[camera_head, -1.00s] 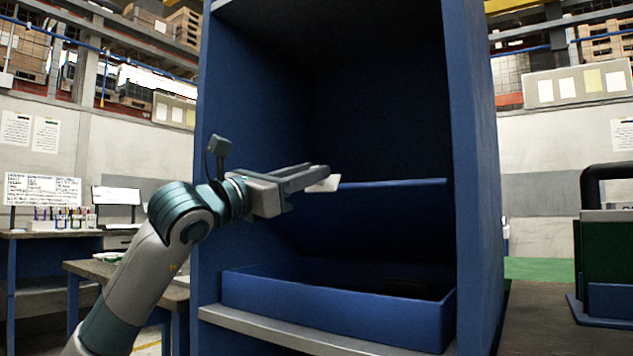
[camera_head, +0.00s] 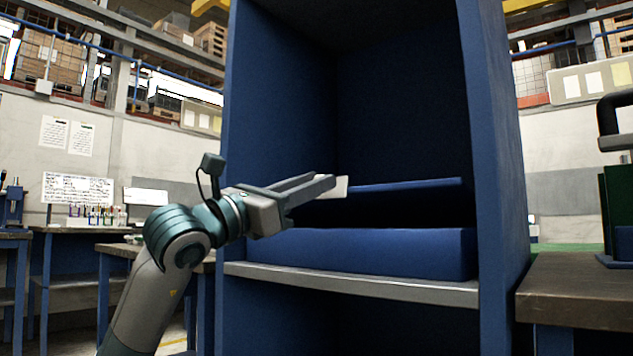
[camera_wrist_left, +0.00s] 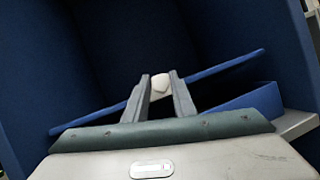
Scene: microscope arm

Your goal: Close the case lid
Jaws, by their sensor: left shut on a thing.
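The blue case (camera_head: 370,252) sits on a shelf inside a tall blue cabinet, and its front wall faces me. Its lid (camera_head: 415,185) stands open, the front edge raised above the case with a dark gap between. In the left wrist view the lid edge (camera_wrist_left: 225,66) runs slantwise, and a corner of the case (camera_wrist_left: 245,98) shows below it. My left gripper (camera_head: 335,183) is at the left part of the lid edge, shut on a small pale tab there. The tab (camera_wrist_left: 160,85) shows between the fingertips in the left wrist view. My right gripper is out of view.
The cabinet's right side wall (camera_head: 492,150) and the grey shelf edge (camera_head: 370,287) frame the case. A workbench (camera_head: 580,285) stands at the right. Desks (camera_head: 75,230) stand at the left. The space above the lid looks clear.

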